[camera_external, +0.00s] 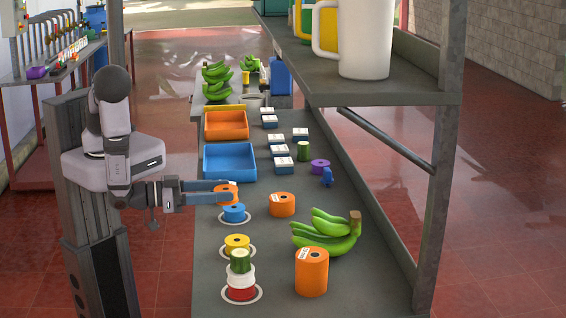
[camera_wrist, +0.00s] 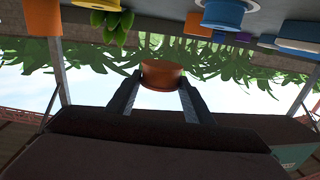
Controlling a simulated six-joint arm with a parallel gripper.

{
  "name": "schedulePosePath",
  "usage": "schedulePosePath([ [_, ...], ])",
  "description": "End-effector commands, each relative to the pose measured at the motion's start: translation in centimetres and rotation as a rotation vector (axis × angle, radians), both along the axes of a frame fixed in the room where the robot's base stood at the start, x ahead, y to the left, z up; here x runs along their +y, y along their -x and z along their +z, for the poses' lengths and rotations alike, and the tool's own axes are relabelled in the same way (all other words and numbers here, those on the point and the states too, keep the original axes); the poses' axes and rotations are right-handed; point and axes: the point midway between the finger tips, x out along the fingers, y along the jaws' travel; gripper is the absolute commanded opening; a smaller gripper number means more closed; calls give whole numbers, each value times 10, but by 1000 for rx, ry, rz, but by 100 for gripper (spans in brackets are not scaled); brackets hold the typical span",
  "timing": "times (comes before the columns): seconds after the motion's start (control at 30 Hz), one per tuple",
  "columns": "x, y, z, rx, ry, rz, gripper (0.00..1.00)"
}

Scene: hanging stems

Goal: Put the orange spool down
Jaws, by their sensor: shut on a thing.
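My gripper (camera_external: 222,191) reaches in from the left over the counter's near-left edge. It is shut on an orange spool (camera_external: 230,187), partly covered by the fingers. In the wrist view the spool (camera_wrist: 162,75) sits between the two fingertips. A blue spool (camera_external: 234,213) stands on a white ring (camera_external: 221,220) just in front of it in the outside view; the gap between them is hard to judge. Another orange spool (camera_external: 282,205) with a white label stands to the right. A taller orange roll (camera_external: 312,272) stands near the front.
A yellow spool (camera_external: 237,243) and a stack with a green spool (camera_external: 240,261) stand at the front left. Green bananas (camera_external: 325,238) lie at the right. A blue bin (camera_external: 229,162) and orange bin (camera_external: 226,125) lie behind. A shelf (camera_external: 385,92) overhangs the right side.

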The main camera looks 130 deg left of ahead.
Motion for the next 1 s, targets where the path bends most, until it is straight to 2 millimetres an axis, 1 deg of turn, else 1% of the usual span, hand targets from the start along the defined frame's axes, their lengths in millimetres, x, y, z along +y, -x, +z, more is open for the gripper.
schedulePosePath([
  [0.03, -18, -5, -10, 6, -4, -65, 24],
  [0.2, -67, -15, -36, 7, 0, -243, 24],
  [0.3, -88, -17, -48, 6, 5, -320, 24],
  [0.4, -101, -17, -56, 7, 10, -370, 24],
  [0.57, -109, -16, -61, 7, 14, -400, 24],
  [1.0, -108, -16, -60, 6, 13, -398, 24],
])
